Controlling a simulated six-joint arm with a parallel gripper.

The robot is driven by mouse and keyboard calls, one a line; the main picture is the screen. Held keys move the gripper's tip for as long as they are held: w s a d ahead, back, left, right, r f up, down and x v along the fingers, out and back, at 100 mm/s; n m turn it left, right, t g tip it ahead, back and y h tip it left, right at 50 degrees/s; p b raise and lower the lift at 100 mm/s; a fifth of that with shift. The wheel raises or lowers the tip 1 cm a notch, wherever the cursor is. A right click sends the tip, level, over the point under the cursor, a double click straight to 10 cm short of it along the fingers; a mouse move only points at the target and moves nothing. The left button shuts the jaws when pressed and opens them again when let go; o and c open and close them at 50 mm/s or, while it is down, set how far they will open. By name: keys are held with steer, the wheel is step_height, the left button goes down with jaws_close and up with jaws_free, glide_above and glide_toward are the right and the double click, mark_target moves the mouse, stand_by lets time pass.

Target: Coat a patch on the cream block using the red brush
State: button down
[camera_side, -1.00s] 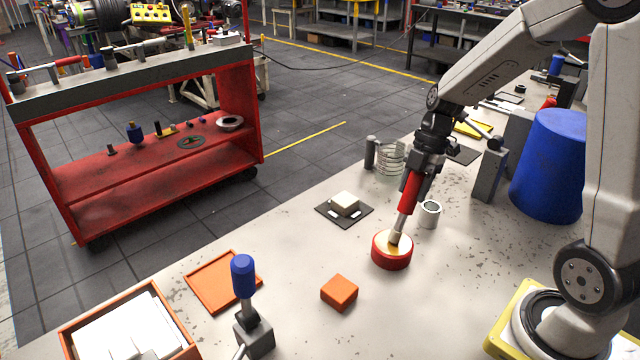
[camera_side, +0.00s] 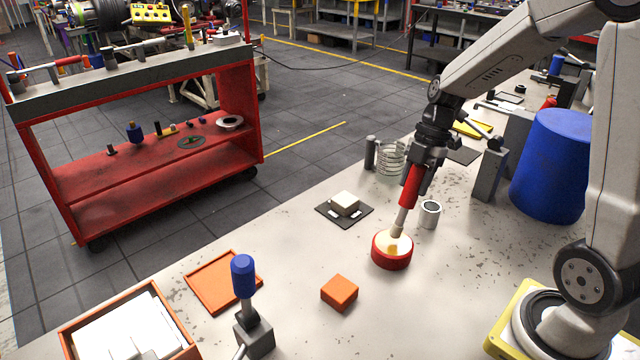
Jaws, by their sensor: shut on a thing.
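My gripper (camera_side: 421,166) is shut on the red brush (camera_side: 411,188), which points down and tilts slightly. The brush's pale tip is at the opening of a red round tin (camera_side: 391,258) with amber content; I cannot tell whether it touches the content. The cream block (camera_side: 345,202) sits on a dark square mat (camera_side: 329,211) on the table, to the left of the brush and apart from it. White strips show on the mat beside the block.
An orange block (camera_side: 339,292) and an orange tray (camera_side: 208,286) lie nearer the front. A blue-handled tool (camera_side: 243,277) stands upright in a grey holder. A grey cup (camera_side: 429,214), a wire coil (camera_side: 391,158) and a blue bucket (camera_side: 550,165) stand around the arm.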

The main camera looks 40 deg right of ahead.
mark_target(412, 168)
steer(key=shift+r, duration=2.7)
steer(key=shift+f, duration=0.1)
steer(key=shift+w+a+f+m+t, duration=0.3)
steer(key=shift+w+f+m, duration=0.2)
steer(key=shift+m, duration=0.4)
steer(key=w+a+f+m+t+h, duration=0.3)
steer(key=w+a+f+m, duration=0.3)
steer(key=m, duration=1)
steer(key=shift+w+a+f+h, duration=0.35)
steer(key=shift+w+a+h, duration=0.15)
steer(key=shift+w+a, duration=1)
steer(key=shift+w+d, duration=0.1)
steer(key=shift+w, duration=0.1)
